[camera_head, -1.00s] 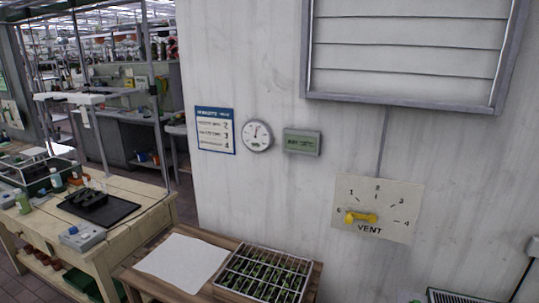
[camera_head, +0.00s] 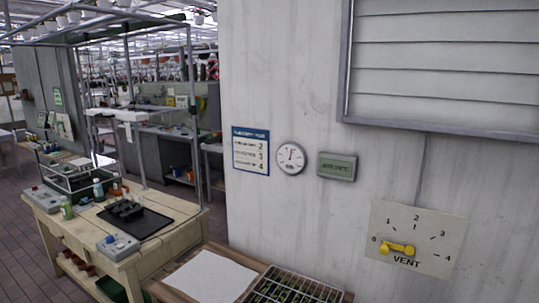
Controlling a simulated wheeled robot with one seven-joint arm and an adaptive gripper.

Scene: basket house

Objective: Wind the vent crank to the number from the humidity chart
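The yellow vent crank (camera_head: 397,248) sits on a pale dial plate (camera_head: 418,236) on the wall at the right, marked 0 to 4 and VENT. The crank's knob end lies at the left, by the 0. The humidity chart (camera_head: 251,150), white with a blue header, hangs on the wall at the middle; the numbers 2, 3 and 4 show down its right side, and its small text is too blurred to read. Right of it are a round white gauge (camera_head: 290,158) and a grey digital display (camera_head: 337,166), whose reading is too small to tell. My gripper is not in view.
A wooden table with a white sheet (camera_head: 207,277) and a seedling tray (camera_head: 291,286) stands below the chart. A wooden workbench (camera_head: 83,215) stands at left. A large louvred vent (camera_head: 440,65) is above the dial. Brick floor (camera_head: 20,259) shows at far left.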

